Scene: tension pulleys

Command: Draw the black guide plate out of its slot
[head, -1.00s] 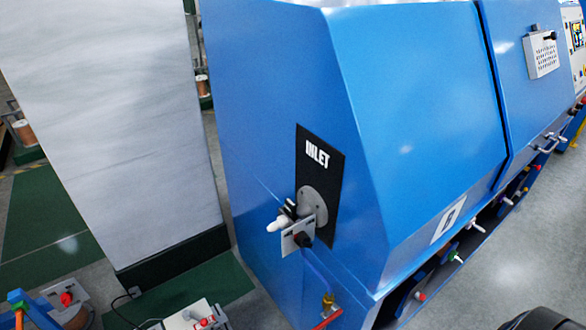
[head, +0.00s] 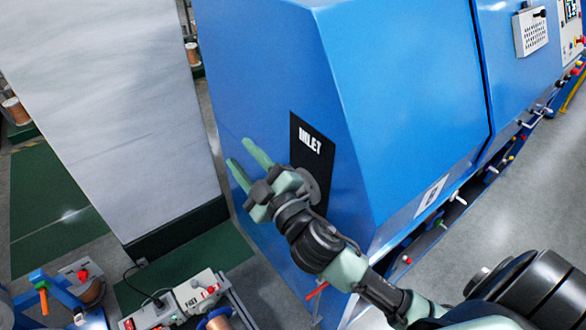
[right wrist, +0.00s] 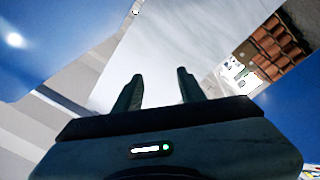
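My right gripper (head: 246,162) reaches in from the lower right, in front of the blue machine's inlet end. Its two green fingers are apart with nothing between them; they also show apart in the right wrist view (right wrist: 158,88). It covers the inlet fitting below the black INLET panel (head: 311,150). Only part of a round grey flange (head: 316,190) shows beside the wrist. I cannot make out the black guide plate or its slot now; the gripper and forearm hide that spot. My left gripper is not in view.
The blue machine (head: 400,110) fills the middle and right. A tall pale panel (head: 110,120) stands to its left, with a floor gap between. A control box (head: 190,298) and a blue stand with an orange handle (head: 44,300) are at lower left.

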